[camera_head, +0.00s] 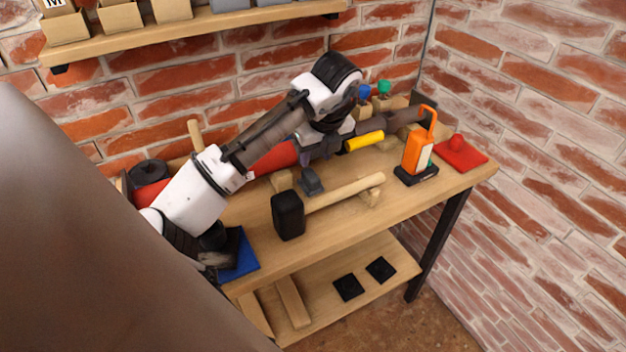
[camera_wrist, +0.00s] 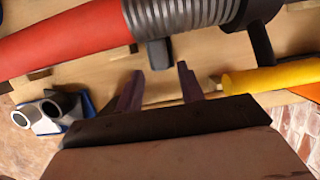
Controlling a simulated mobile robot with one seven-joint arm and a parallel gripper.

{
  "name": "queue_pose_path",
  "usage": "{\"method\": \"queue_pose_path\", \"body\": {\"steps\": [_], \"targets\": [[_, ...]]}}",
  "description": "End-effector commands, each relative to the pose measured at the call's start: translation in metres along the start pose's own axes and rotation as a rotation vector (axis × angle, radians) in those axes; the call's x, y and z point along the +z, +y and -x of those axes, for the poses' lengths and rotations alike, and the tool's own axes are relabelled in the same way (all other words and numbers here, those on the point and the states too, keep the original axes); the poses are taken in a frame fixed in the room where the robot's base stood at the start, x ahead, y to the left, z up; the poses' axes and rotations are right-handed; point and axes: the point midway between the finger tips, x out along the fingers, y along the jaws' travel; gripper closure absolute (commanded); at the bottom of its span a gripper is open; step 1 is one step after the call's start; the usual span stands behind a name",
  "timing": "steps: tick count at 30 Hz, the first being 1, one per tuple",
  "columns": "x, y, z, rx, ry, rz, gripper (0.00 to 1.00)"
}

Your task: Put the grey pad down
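A small dark grey block, which looks like the grey pad (camera_head: 311,183), shows just below my gripper (camera_head: 306,160) in the head view, over the middle of the workbench (camera_head: 245,208). In the wrist view the grey pad (camera_wrist: 158,54) lies beyond and between my two fingertips (camera_wrist: 160,70). The fingers stand apart, with a visible gap on each side of the pad, and hold nothing that I can see. The pad seems to rest on the bench, but its underside is hidden.
A black-headed mallet (camera_head: 288,214) lies just in front. A red cylinder (camera_head: 272,158) and a yellow cylinder (camera_head: 365,141) are close by. An orange device (camera_head: 416,152) and a red pad with a knob (camera_head: 462,155) are at right. Brick walls close the back and right.

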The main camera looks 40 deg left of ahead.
Motion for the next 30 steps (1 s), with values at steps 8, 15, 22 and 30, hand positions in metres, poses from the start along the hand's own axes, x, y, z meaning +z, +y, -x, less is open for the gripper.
{"method": "queue_pose_path", "body": {"steps": [8,15,22,30], "targets": [[0.000,0.001,-0.025,0.000,0.000,0.001,0.62],[-0.003,0.004,-0.058,0.001,0.002,0.001,0.62],[-0.003,0.003,-0.075,-0.001,-0.001,0.000,0.62],[-0.003,0.003,-0.075,-0.001,-0.001,0.000,0.75]]}}
